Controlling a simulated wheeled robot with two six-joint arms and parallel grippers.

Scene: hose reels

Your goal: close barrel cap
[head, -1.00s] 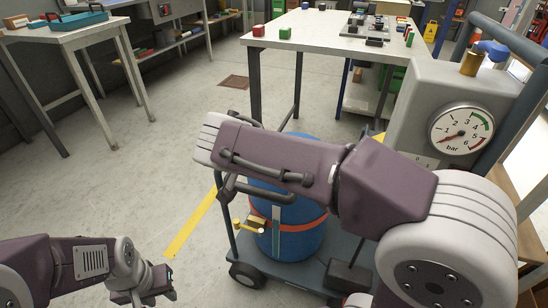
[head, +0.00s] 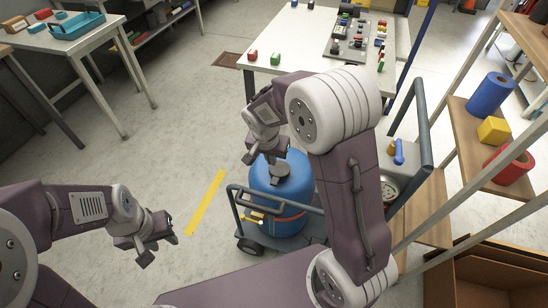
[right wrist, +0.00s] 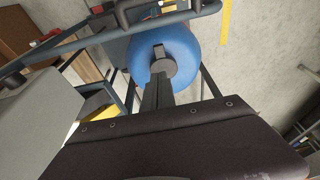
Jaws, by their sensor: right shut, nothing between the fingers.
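The blue barrel (head: 262,180) stands upright on a dark cart, with an orange strap around it. A round grey cap (head: 283,168) shows at the top of the barrel; in the right wrist view the cap (right wrist: 165,69) sits in the middle of the blue top (right wrist: 192,52). My right gripper (head: 268,153) is over the barrel top, close to the cap, shut and empty. I cannot tell whether it touches the cap. My left gripper (head: 157,243) is open and empty, well left of the barrel above the floor.
The cart (head: 270,245) has a raised handle at its right, beside a pressure gauge (head: 389,187) partly hidden by my right arm. A shelf (head: 470,130) with coloured rolls stands at the right. A white table (head: 300,40) is behind.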

